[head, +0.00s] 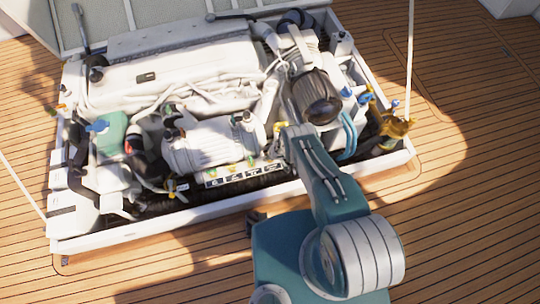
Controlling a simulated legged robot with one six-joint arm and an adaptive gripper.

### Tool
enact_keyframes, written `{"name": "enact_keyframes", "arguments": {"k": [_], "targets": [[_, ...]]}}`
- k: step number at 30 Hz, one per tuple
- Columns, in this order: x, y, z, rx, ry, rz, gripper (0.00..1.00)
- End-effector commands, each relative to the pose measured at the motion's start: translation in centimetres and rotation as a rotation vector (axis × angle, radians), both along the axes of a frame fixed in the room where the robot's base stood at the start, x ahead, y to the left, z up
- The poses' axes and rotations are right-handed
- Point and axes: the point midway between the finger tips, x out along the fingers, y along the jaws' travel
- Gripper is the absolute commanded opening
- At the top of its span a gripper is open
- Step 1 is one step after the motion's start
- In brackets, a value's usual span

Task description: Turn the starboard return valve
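My teal arm reaches up from the bottom of the head view into the right part of the open engine hatch. A brass valve-like fitting with a yellow part (395,128) sits at the right front corner of the hatch. Small blue handles (366,98) show just left of and behind it. A teal-green container with a blue cap (110,130) stands at the left side. I cannot tell which fitting is the starboard return valve.
A white engine (165,75) with hoses and wiring fills the hatch. The white hatch rim (150,232) surrounds it. A pale rope or stay (410,50) rises at the right. The wooden deck (470,200) is clear.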

Motion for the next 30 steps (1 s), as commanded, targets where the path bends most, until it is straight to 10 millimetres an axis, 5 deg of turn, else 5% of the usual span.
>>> {"name": "enact_keyframes", "arguments": {"k": [30], "targets": [[-0.04, -0.02, -0.04, -0.001, 0.000, 0.318, 0.24]]}}
